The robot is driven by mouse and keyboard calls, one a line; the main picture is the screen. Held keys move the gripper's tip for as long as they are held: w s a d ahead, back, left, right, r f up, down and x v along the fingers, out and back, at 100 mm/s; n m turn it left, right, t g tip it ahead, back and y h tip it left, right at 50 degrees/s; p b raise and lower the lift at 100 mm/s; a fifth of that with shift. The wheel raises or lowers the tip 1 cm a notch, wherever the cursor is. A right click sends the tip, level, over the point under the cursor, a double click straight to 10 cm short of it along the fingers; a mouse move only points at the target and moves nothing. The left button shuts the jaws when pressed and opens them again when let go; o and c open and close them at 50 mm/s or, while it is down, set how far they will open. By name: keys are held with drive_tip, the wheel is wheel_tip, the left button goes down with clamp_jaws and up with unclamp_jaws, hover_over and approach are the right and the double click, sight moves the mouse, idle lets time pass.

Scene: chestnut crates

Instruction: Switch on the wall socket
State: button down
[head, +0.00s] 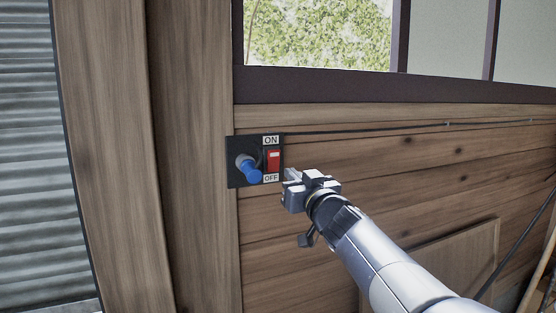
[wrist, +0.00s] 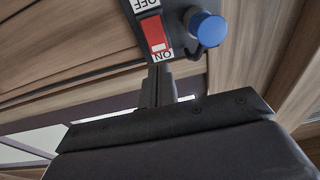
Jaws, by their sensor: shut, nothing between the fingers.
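The wall socket (head: 235,142) is a dark box on the wooden wall, with a blue plug (head: 252,172) on its left side. Its red switch (head: 273,161) sits on the right, with an ON label above and an OFF label below. I cannot tell which way the switch is tipped. My gripper (head: 290,175) is shut and empty, just right of the box near its lower edge. In the wrist view, the socket appears upside down, and the shut fingers (wrist: 158,72) point at the ON end of the red switch (wrist: 157,33). Contact cannot be made out.
A dark cable (head: 390,127) runs right from the box along the wall. A window with a dark frame (head: 320,84) is above. A wooden post (head: 195,130) stands left of the box. A board (head: 455,255) leans at the lower right.

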sight(273, 156)
drive_tip(key=p+x, duration=0.2)
drive_tip(key=x, duration=0.7)
